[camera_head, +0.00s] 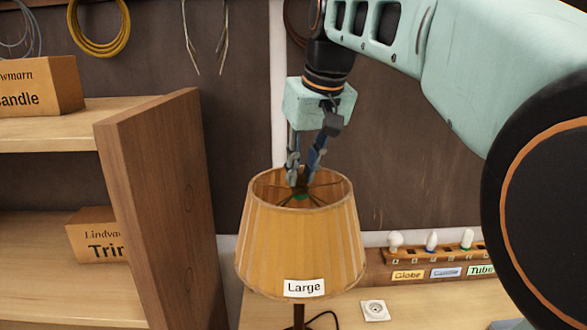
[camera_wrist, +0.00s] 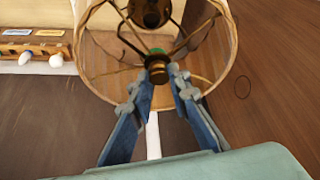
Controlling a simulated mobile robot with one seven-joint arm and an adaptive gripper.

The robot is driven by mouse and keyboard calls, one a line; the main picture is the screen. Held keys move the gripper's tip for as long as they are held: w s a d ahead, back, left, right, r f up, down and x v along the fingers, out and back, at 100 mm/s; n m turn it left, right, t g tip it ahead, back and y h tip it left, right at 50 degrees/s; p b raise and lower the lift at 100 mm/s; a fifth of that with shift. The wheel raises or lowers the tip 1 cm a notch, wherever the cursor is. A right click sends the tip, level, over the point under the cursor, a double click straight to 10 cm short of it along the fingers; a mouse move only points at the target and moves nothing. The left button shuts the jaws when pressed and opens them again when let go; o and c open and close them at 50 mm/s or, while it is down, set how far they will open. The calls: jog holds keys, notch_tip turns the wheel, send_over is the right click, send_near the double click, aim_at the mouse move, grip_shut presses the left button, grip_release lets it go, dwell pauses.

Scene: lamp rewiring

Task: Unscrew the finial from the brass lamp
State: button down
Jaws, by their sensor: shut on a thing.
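The lamp's tan shade (camera_head: 300,245), labelled "Large", stands upright on the bench. Its dark stem (camera_head: 299,316) shows below the shade. In the wrist view I look down into the shade (camera_wrist: 88,72). The small dark brass finial (camera_wrist: 157,74) sits at the centre of the shade's wire spider, beside a green part (camera_wrist: 157,51). My gripper (camera_head: 300,182) reaches down into the shade's open top. In the wrist view my gripper (camera_wrist: 160,72) has its two blue fingers closed on either side of the finial. In the head view the fingertips mostly hide the finial.
A wooden rack with several bulbs (camera_head: 432,252) stands behind the lamp on the right. A white socket plate (camera_head: 375,310) lies on the bench. A wooden shelf panel (camera_head: 160,200) rises close to the shade's left side. Boxes (camera_head: 95,235) sit on the shelves.

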aim_at(302, 176)
jog(key=shift+r+n+p, duration=0.15)
jog(key=shift+n+p, duration=0.15)
jog(key=shift+n, duration=0.3)
jog(key=n+y, duration=0.1)
jog(key=n, duration=0.1)
jog(key=n+g, duration=0.1)
jog(key=n, duration=0.1)
jog(key=shift+w+d+n+y, duration=0.1)
jog(key=shift+w+n+y, duration=0.05)
jog(key=shift+n+y, duration=0.25)
jog(key=shift+r, duration=1.6)
